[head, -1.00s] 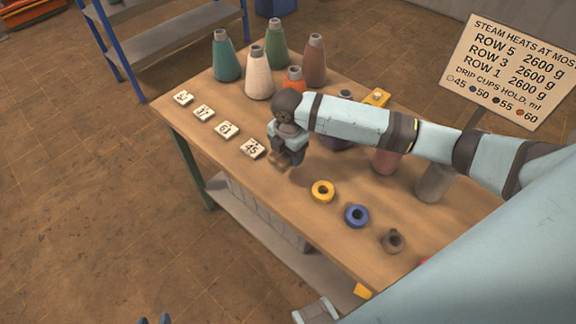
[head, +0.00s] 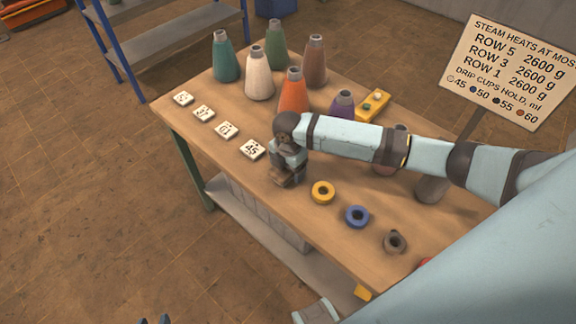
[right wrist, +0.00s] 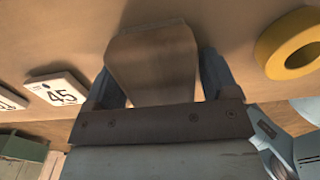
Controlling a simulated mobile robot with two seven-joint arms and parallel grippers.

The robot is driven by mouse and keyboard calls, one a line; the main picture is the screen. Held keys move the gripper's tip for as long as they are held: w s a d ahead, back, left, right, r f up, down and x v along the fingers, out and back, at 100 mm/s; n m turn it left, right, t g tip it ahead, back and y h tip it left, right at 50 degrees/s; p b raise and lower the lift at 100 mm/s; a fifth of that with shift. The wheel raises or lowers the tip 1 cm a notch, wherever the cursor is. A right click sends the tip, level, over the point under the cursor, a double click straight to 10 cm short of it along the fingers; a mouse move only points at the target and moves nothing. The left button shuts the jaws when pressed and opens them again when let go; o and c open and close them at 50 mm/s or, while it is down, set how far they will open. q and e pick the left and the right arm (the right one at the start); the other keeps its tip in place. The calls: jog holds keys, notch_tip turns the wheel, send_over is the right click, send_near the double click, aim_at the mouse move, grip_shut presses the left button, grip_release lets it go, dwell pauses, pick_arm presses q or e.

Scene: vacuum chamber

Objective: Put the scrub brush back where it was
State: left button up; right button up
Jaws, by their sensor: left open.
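The scrub brush shows as a plain brown block (head: 284,181), low over the wooden table (head: 300,212) between the 45 tile and the yellow ring. My right gripper (head: 286,172) points down with its fingers on both sides of the brush. In the right wrist view the block (right wrist: 155,68) fills the gap between the two fingers (right wrist: 158,88). I cannot tell whether the brush touches the table. My left gripper (head: 154,320) shows only as two dark, parted fingertips at the bottom edge, away from the table.
Number tiles, including the 45 tile (head: 252,149), line the table's left edge. A yellow ring (head: 322,192), blue ring (head: 357,216) and brown ring (head: 395,241) lie along the front. Several cones, such as the orange cone (head: 293,95), stand behind. A sign (head: 510,70) stands right.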

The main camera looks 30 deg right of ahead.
jog(key=shift+o, duration=0.3)
jog(key=shift+r, duration=0.1)
notch_tip(320, 180, up, 12)
dwell(0.3)
jog(key=shift+r+p, duration=0.15)
jog(key=shift+p, duration=0.15)
